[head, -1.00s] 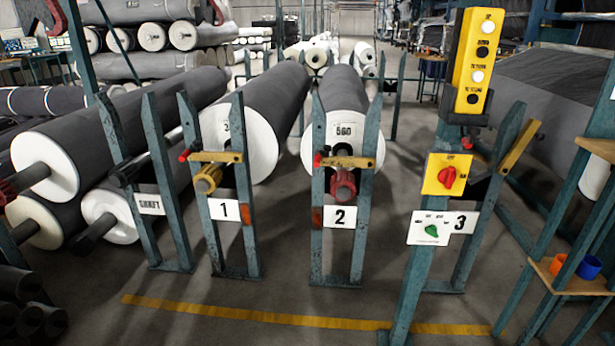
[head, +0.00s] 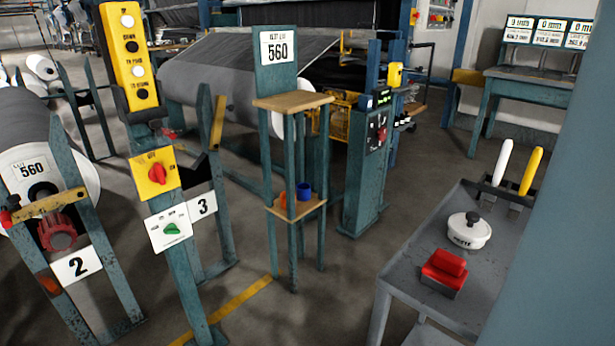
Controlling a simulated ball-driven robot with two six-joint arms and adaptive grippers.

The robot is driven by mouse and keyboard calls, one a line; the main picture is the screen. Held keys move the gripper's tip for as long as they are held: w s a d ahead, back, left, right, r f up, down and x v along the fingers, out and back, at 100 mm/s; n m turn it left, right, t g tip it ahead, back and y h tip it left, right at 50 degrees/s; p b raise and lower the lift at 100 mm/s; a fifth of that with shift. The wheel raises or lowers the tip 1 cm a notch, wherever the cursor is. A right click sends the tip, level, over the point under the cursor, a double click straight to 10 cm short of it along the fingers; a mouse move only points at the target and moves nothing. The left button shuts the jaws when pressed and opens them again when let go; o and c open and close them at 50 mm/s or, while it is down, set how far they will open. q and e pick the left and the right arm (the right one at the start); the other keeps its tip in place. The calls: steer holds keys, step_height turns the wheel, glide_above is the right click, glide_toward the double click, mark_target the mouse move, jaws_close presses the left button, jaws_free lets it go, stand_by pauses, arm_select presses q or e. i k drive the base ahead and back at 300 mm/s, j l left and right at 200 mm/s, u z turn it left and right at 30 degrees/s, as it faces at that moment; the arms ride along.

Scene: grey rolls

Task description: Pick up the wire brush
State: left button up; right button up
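No thing in the head view is clearly a wire brush. On the grey cart (head: 424,238) at the right lies a red block-shaped tool (head: 444,268) with a grey underside; I cannot tell if it is a brush. A white-handled tool (head: 502,160) and a yellow-handled tool (head: 531,170) stand tilted in a dark holder at the cart's far end, their working ends hidden. A white lidded pot (head: 468,231) with a dark knob sits between them and the red tool. Neither of my grippers is in view.
A teal stand with wooden shelves (head: 293,102) holds an orange cup and a blue cup (head: 304,191). A control post (head: 364,150) stands behind the cart's left side. A teal surface (head: 580,240) blocks the right edge. Floor is open between stand and cart.

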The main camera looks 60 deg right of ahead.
mark_target(445, 272)
steer(key=z, duration=2.5)
